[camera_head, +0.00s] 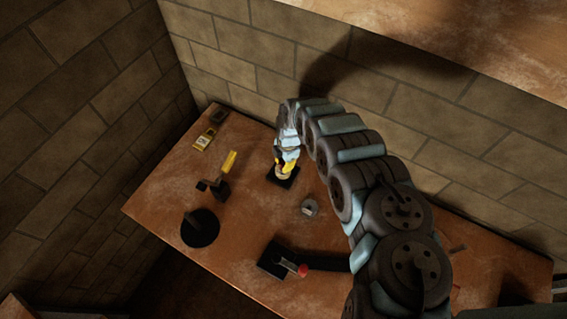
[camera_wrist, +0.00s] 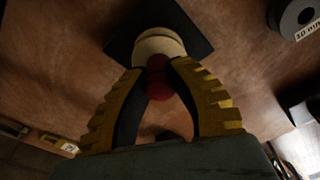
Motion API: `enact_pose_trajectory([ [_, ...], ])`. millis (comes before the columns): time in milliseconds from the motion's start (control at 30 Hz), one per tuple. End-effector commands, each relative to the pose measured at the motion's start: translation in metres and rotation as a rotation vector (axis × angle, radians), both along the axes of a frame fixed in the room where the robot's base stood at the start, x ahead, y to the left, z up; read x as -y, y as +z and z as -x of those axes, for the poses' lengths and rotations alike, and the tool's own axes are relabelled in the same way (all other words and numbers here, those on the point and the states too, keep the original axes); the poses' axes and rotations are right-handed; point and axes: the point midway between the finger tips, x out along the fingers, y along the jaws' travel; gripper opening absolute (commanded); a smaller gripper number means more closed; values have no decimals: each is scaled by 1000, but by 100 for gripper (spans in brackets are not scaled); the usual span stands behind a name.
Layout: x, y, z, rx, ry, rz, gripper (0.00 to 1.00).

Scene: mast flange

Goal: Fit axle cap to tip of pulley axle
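A cream pulley (camera_wrist: 158,46) stands on a black square plate (camera_wrist: 203,42) at the top middle of the wrist view. In the head view the plate (camera_head: 284,182) lies on the bench under my gripper (camera_head: 287,160). My gripper's yellow and black fingers (camera_wrist: 160,68) close in on a dark red rounded piece, seemingly the axle cap (camera_wrist: 160,88). It touches both fingers. A second red part (camera_wrist: 156,62) shows beyond it, against the pulley; whether the two are joined is unclear. The axle tip is hidden.
A grey ring (camera_head: 310,207) marked 10 mm lies right of the plate. A black block with a red-knobbed lever (camera_head: 303,270) is in front. A round black base (camera_head: 200,228), a yellow-topped stand (camera_head: 228,164) and a yellow item (camera_head: 203,140) are left. A brick wall stands behind.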

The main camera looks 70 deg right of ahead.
Motion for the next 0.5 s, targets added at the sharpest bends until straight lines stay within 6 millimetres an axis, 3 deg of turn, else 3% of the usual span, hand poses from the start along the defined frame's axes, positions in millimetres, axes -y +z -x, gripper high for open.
enact_pose_trajectory([
  [33,0,0,0,0,0,0,33],
  [100,0,0,0,0,0,0,49],
  [500,0,3,0,-1,1,0,49],
])
